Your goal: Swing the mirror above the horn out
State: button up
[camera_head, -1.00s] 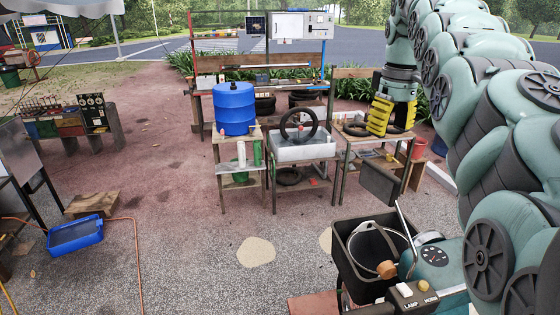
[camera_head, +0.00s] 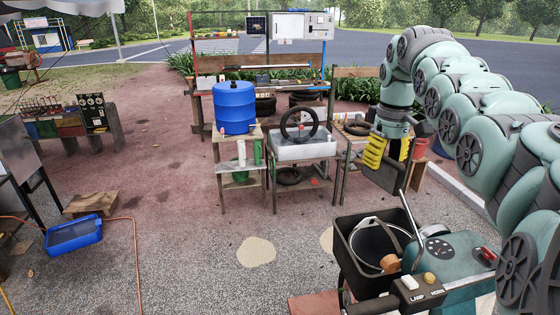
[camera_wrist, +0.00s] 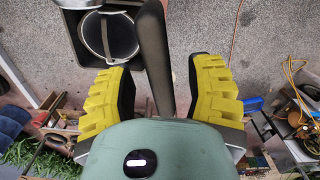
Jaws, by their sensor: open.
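The mirror (camera_head: 378,178) is a dark flat panel at the top of a thin bent stem (camera_head: 411,216) on the cart, above the knob and switch box. In the wrist view a dark upright piece, which looks like the mirror (camera_wrist: 153,60) seen nearly edge-on, stands between my fingers. The horn button (camera_head: 429,278) is a yellow knob on the box marked LAMP and HORN. My gripper (camera_head: 388,152), with yellow ribbed fingers, is at the mirror's upper edge; it also shows in the wrist view (camera_wrist: 161,88). It is open, one finger on each side. Contact cannot be told.
A black bin (camera_head: 352,262) holding a bucket (camera_head: 372,240) sits on the cart beside the teal panel with a gauge (camera_head: 439,248). Behind are a basin (camera_head: 300,150) with a tyre and a blue barrel (camera_head: 235,108).

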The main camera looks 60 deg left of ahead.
aim_at(381, 175)
jog(key=shift+f+p, duration=0.85)
jog(key=shift+p, duration=0.4)
jog(key=shift+f+p, duration=0.65)
jog(key=shift+f, duration=0.65)
grip_shut()
